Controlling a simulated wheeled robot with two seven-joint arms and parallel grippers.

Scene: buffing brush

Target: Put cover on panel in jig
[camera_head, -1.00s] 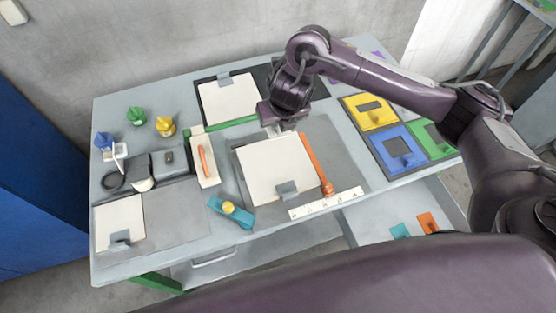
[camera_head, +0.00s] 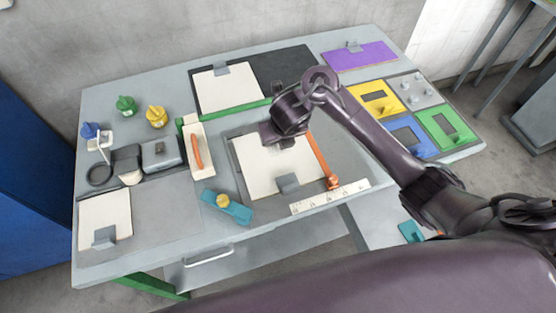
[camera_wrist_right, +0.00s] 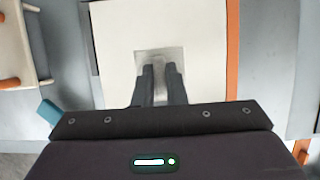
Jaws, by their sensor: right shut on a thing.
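A white panel (camera_head: 268,175) lies in the grey jig (camera_head: 236,168) at the table's middle, an orange strip (camera_head: 320,158) along its right side. A grey upright tab (camera_head: 288,183) stands at its near edge. My right gripper (camera_head: 287,146) is over the panel's far half, fingers mostly hidden. In the right wrist view its fingers (camera_wrist_right: 159,72) are shut on the tab of a small grey plate (camera_wrist_right: 145,58), with the white panel (camera_wrist_right: 115,30) behind. This plate seems to be the cover. I cannot tell if it touches the panel. My left gripper is not in view.
Left of the jig are a white float (camera_head: 203,160) with an orange handle and a teal block (camera_head: 228,208). A white ruler (camera_head: 330,197) lies in front. Yellow (camera_head: 368,95), green (camera_head: 440,120) and purple (camera_head: 358,57) tabbed plates lie on the right. Another white panel (camera_head: 228,93) lies behind.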

